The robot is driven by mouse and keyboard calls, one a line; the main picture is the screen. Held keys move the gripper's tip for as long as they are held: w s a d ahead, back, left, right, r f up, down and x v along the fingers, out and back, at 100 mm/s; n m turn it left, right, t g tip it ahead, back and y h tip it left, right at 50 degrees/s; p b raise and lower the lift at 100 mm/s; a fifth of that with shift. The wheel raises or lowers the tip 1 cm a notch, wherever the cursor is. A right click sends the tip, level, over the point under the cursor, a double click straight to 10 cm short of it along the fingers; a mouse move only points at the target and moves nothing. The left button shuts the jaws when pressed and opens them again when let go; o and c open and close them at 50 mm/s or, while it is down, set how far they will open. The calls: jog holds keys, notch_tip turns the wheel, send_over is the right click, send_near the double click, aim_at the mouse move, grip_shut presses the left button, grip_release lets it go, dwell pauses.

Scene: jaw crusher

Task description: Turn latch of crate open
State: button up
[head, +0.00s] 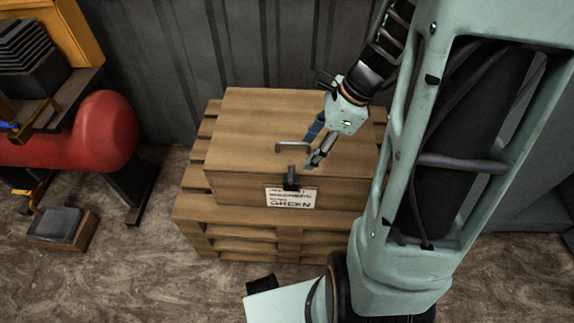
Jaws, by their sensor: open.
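The wooden crate (240,155) sits with its lid down on a stack of pallets. A metal handle (292,146) is on the lid behind the latch. My gripper (313,152) is over the lid, to the right of the handle and up and right of the latch. It is open and holds nothing. Whether its fingertips touch the lid or handle, I cannot tell.
Wooden pallets (230,235) bear the crate. A corrugated wall (190,60) stands close behind. A red tank (95,135) and a small box-like block (60,228) are at the left. The floor in front is clear apart from my own body.

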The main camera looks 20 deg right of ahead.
aim_at(292, 172)
jog(key=b+x, duration=0.4)
jog(key=x, duration=0.6)
jog(key=shift+f, duration=0.15)
jog(key=shift+c, duration=0.2)
jog(key=c, duration=1.1)
